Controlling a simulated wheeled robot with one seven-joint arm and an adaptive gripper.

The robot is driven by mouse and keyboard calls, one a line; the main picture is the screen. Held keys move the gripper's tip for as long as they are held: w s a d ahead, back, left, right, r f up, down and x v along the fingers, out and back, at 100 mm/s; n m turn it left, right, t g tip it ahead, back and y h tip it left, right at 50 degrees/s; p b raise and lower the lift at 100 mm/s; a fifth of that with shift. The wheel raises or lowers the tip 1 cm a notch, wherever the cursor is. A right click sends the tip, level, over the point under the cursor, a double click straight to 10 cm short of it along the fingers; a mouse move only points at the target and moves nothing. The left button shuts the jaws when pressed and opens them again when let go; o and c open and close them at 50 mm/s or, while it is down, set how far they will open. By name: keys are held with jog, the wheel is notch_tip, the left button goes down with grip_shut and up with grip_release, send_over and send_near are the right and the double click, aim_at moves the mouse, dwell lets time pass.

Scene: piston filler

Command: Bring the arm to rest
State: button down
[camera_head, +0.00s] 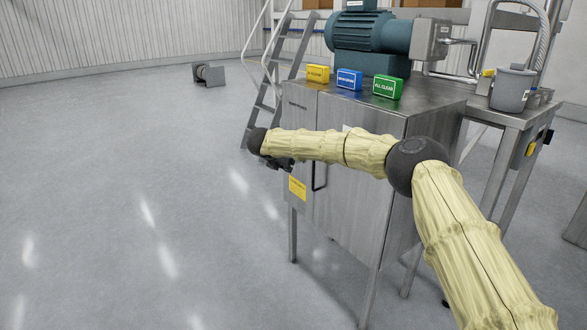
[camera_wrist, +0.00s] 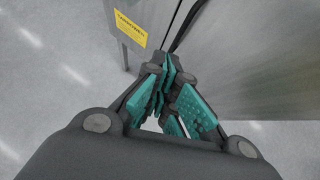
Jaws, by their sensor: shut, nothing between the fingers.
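My arm, in a pale yellow cover, reaches from the lower right across the front of a steel cabinet (camera_head: 345,220) in the head view. My gripper (camera_head: 284,165) is at its left end, small and dark, in front of the cabinet's upper left part. In the wrist view my gripper (camera_wrist: 168,75) shows teal finger pads close together with nothing between them. The cabinet's yellow label (camera_wrist: 131,29) and a dark handle are just beyond the fingers; I cannot tell whether the fingers touch the handle. In the head view the label (camera_head: 297,188) is just below my gripper.
A teal motor (camera_head: 362,32) and yellow, blue and green boxes (camera_head: 388,87) stand on the cabinet. A grey bucket (camera_head: 512,90) stands on a side table at right. A ladder (camera_head: 282,75) is behind. The floor at left is clear up to a small grey unit (camera_head: 208,74).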

jog(key=s+a+f+n+t+y+p, duration=0.1)
jog(key=s+a+f+n+p, duration=0.1)
jog(key=s+a+f+n, duration=0.35)
jog(key=s+a+f+n+t+y+p, duration=0.1)
jog(key=s+a+f+n+t+p, duration=0.1)
jog(key=s+f+n, duration=0.55)
jog(key=s+d+f+n+g+y+p, duration=0.2)
jog(key=s+d+f+n+y+p, duration=0.1)
jog(key=s+f+n, duration=1.2)
jog(key=s+d+f+n+g+y+p, duration=0.1)
jog(key=s+d+f+n+g, duration=0.2)
jog(key=s, duration=0.9)
jog(key=s+d+f+n+g+p, duration=0.1)
jog(key=s+d+f+n, duration=0.3)
jog(key=s, duration=0.9)
jog(key=s+d+r+n+g, duration=0.1)
jog(key=s+d, duration=0.3)
jog(key=s, duration=0.4)
jog(key=s+d+r+n+g+p, duration=0.1)
jog(key=s+d+r+n+g, duration=0.1)
jog(key=s, duration=0.6)
jog(key=s+d+r+n+g+p, duration=0.1)
jog(key=s+d+r+n+g, duration=0.1)
jog(key=s+d, duration=0.4)
jog(key=s+r+n, duration=0.1)
jog(key=s+n, duration=0.1)
jog(key=s, duration=0.1)
jog(key=shift+d+h, duration=0.3)
jog(key=shift+d, duration=0.05)
